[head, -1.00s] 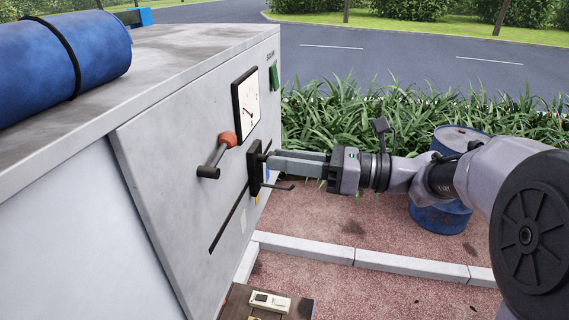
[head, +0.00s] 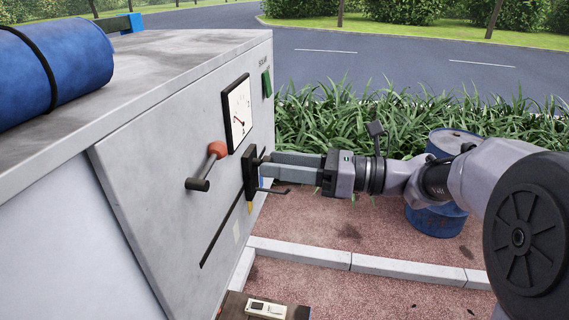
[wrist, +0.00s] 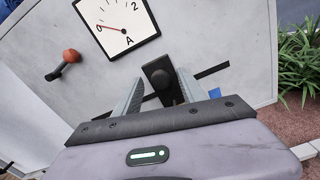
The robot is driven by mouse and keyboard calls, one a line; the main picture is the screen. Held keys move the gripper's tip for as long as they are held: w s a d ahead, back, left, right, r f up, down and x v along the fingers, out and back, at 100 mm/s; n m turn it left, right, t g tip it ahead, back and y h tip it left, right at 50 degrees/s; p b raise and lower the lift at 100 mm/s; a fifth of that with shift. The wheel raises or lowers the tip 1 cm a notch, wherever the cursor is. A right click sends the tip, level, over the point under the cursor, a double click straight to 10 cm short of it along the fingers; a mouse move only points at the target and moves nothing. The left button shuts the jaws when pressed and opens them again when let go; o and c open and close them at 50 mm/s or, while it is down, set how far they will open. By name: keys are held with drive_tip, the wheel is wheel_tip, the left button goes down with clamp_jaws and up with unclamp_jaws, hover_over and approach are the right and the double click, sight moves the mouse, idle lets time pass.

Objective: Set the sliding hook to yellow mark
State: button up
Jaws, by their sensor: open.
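The sliding hook (head: 250,173) is a black plate with a round knob and a thin hooked rod, set on a dark slot in the cart's grey panel. It sits near the slot's upper, far end. A yellow mark (head: 250,208) shows just below it beside the slot. My gripper (head: 264,168) reaches the plate from the right. In the wrist view, its open fingers stand on either side of the hook's knob (wrist: 153,73), with a gap visible. Whether either finger touches it I cannot tell. The yellow mark is hidden in the wrist view.
A blue mark (wrist: 215,94) lies near the slot. A green switch (head: 267,83) is farther along. A blue barrel (head: 437,215) stands behind my arm.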

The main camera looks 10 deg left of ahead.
drive_tip(key=s+d+b, duration=0.1)
drive_tip(key=d+b, duration=0.3)
drive_tip(key=d, duration=1.3)
drive_tip(key=shift+s+d, duration=0.2)
drive_tip(key=shift+d, duration=0.05)
